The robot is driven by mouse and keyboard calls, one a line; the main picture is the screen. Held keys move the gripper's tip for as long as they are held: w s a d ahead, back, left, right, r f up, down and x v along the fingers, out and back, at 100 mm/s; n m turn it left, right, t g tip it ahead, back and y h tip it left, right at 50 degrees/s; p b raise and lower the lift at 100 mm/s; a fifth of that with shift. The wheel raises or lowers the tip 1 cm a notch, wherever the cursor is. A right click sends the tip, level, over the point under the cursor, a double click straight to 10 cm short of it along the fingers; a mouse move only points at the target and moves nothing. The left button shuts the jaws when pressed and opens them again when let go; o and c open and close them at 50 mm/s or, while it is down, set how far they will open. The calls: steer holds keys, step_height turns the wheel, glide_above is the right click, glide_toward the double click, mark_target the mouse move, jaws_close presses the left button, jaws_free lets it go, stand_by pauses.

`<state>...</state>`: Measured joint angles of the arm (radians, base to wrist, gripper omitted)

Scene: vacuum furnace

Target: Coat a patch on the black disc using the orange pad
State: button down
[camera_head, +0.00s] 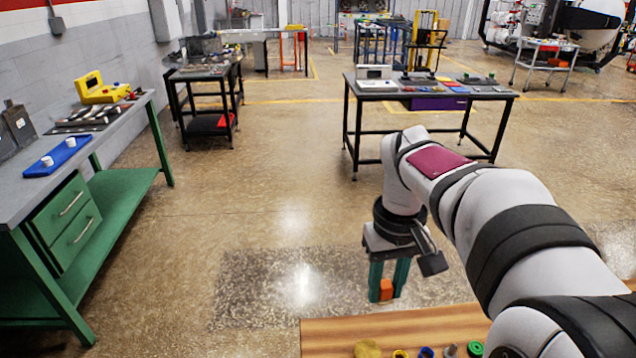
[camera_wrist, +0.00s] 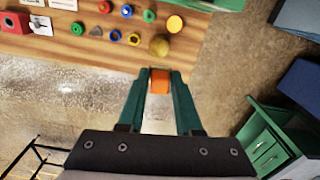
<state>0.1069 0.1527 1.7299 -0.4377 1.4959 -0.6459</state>
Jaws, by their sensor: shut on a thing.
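My gripper (camera_head: 388,285) hangs pointing down just beyond the wooden table's edge, above the floor. Its green fingers are shut on the orange pad (camera_head: 386,289), a small block. In the wrist view the pad (camera_wrist: 160,82) sits between the fingertips (camera_wrist: 159,80), with nothing else between them. I cannot make out the black disc in either view.
The wooden table (camera_wrist: 80,42) holds several small coloured rings, a yellow-brown lump (camera_wrist: 159,45), an orange-yellow round piece (camera_wrist: 175,23) and a red box (camera_wrist: 14,22). A green workbench (camera_head: 120,180) stands left. Open floor lies between the benches.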

steer(key=s+d+f+n, duration=0.3)
steer(key=s+d+f, duration=0.15)
steer(key=d, duration=0.45)
steer(key=s+d+f+n, duration=0.3)
steer(key=s+d+f, duration=0.15)
steer(key=d, duration=0.35)
steer(key=s+d+f+n, duration=0.35)
steer(key=d+f, duration=0.25)
steer(key=d, duration=0.3)
steer(key=shift+a+f, duration=0.1)
steer(key=shift+f, duration=2.85)
steer(key=shift+s+d+f, duration=0.2)
steer(key=shift+f, duration=0.6)
steer(key=shift+s+d, duration=1.25)
steer(key=shift+s, duration=0.05)
steer(key=w+a, duration=0.3)
step_height(320, 180, up, 8)
